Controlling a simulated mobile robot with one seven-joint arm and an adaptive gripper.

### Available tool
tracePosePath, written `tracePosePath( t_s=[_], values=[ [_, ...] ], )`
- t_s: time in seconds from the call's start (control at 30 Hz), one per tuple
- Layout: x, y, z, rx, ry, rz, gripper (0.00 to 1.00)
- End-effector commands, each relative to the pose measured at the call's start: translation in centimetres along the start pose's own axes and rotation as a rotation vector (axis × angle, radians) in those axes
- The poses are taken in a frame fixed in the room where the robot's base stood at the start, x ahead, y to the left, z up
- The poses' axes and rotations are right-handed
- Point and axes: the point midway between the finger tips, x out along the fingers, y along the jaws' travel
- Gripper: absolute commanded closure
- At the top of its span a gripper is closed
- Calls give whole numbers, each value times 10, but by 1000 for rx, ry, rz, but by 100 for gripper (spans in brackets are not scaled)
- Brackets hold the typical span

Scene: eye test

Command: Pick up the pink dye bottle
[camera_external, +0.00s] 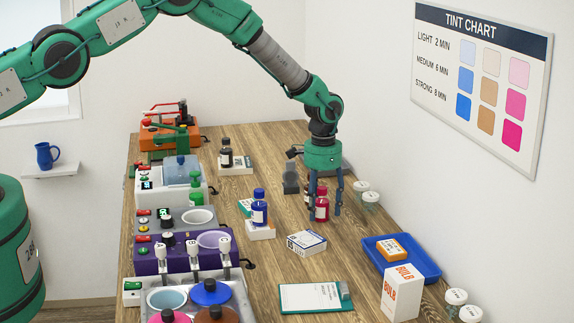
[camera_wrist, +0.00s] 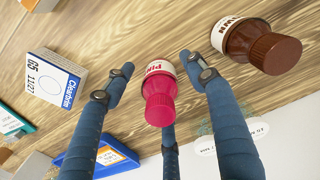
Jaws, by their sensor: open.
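The pink dye bottle (camera_external: 321,208) stands upright on the wooden table under my gripper (camera_external: 323,200). Its pink cap and white label also show in the wrist view (camera_wrist: 160,97). There my gripper (camera_wrist: 158,68) is open, with blue fingers on the left and right of the bottle and another finger below it in the picture. I see gaps between the left and right fingers and the bottle. The bottle's lower part is partly hidden in the wrist view. A brown-capped bottle (camera_wrist: 262,45) is close beyond the right finger in the wrist view.
A blue bottle (camera_external: 259,208) stands left of my gripper on a small box. A white carton (camera_external: 307,243) lies in front. A blue tray (camera_external: 428,275) with an orange packet, a BULB box (camera_external: 402,292) and jars are at right. Machines (camera_external: 180,262) line the left edge.

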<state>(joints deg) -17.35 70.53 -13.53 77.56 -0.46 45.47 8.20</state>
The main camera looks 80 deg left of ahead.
Motion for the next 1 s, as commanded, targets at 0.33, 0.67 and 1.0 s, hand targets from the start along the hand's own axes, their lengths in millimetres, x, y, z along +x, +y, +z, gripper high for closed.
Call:
tracePosePath(
  t_s=[0.33, 0.67, 1.0],
  values=[
    [0, 0, 0, 0, 0, 0, 44],
    [0, 0, 0, 0, 0, 0, 96],
    [-3, 0, 0, 0, 0, 0, 96]
  ],
)
